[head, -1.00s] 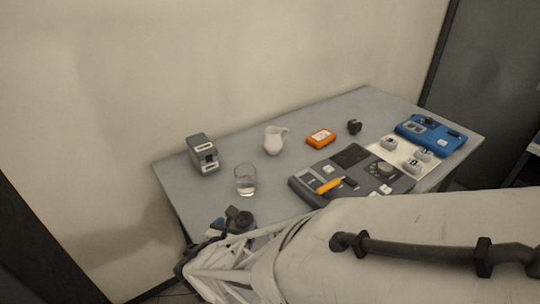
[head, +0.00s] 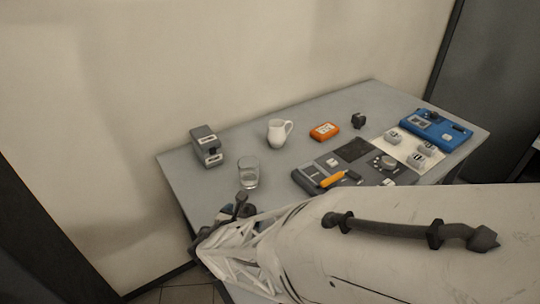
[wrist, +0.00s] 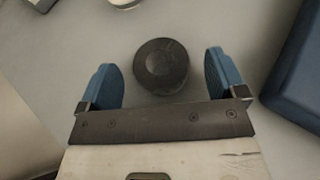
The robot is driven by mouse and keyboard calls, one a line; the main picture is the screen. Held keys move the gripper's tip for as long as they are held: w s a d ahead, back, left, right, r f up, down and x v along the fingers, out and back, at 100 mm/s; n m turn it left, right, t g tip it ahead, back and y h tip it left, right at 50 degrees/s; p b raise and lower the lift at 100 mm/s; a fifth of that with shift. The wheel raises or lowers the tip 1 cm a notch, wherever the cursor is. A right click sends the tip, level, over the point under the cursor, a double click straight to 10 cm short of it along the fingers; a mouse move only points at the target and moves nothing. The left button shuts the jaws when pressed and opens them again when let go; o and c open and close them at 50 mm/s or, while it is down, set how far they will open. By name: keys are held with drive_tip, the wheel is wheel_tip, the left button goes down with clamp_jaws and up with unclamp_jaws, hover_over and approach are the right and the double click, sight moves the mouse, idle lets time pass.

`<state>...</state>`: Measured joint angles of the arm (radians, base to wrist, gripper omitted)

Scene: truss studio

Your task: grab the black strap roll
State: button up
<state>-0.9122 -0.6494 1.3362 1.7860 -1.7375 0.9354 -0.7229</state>
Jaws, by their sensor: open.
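The black strap roll (wrist: 161,66) shows from above in the wrist view as a dark round disc on the grey table. My gripper (wrist: 160,75) is open, with one blue finger on each side of the roll and a visible gap to both. I cannot tell how far above the table the fingertips are. In the head view my gripper (head: 226,216) is at the table's near left edge. A dark part of the roll (head: 249,210) seems to show just beside it; the rest is hidden by my gripper.
A glass (head: 248,173) stands close behind my gripper. A grey box (head: 206,147), a white jug (head: 279,133) and an orange box (head: 324,132) stand farther back. A dark console (head: 315,178) is to the right. A blue object (wrist: 298,75) lies right of the fingers in the wrist view.

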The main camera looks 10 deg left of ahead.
sight(246, 211)
drive_tip(key=shift+x, duration=0.9)
drive_tip(key=c, duration=1)
drive_tip(key=shift+r, duration=0.1)
drive_tip(key=shift+r, duration=4.95)
